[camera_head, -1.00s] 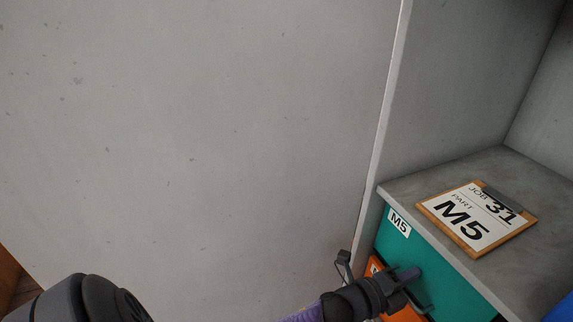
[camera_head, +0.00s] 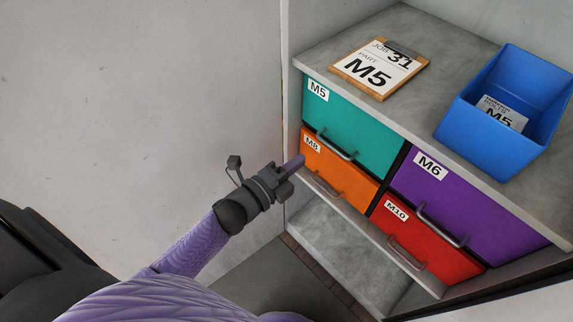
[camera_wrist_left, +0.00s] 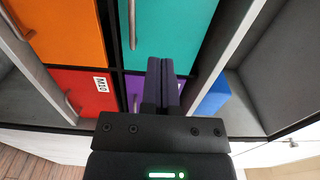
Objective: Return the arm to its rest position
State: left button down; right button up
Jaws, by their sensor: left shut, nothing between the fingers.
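My left arm comes in from the lower left in the head view. Its gripper (camera_head: 297,162) is shut and empty, with the fingers in front of the orange M8 drawer (camera_head: 341,172), near its label. I cannot tell whether the fingertips touch the drawer. In the left wrist view the gripper's two dark purple fingers (camera_wrist_left: 163,72) lie together, pointing toward the drawer unit. My right gripper is not in view.
The closed teal M5 drawer (camera_head: 358,130), purple M6 drawer (camera_head: 470,212) and red M10 drawer (camera_head: 420,243) have bar handles. A clipboard (camera_head: 380,68) reading M5 and a blue bin (camera_head: 487,146) holding an M5 packet stand on top. A grey wall (camera_head: 140,90) rises at left.

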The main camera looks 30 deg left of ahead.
pick_arm(q)
jog(key=s+a+f+n+g+y, duration=0.25)
jog(key=s+f+n+g, duration=0.2)
jog(key=s+f, duration=0.4)
jog(key=s+a+f+n+g+y, duration=0.25)
jog(key=s+f+n, duration=0.3)
jog(key=f, duration=0.55)
jog(key=s+f+n+g, duration=0.3)
jog(key=s, duration=0.6)
jog(key=s+f+n+g+y, duration=0.1)
jog(key=s+f+n+g, duration=0.2)
jog(key=s, duration=0.6)
jog(key=s+f+n+g+y, duration=0.1)
jog(key=s+f+n+g, duration=0.2)
jog(key=s, duration=0.6)
jog(key=shift+s+a+g+p, duration=0.3)
jog(key=shift+a+g+p, duration=0.15)
jog(key=shift+g, duration=0.35)
jog(key=shift+f, duration=0.1)
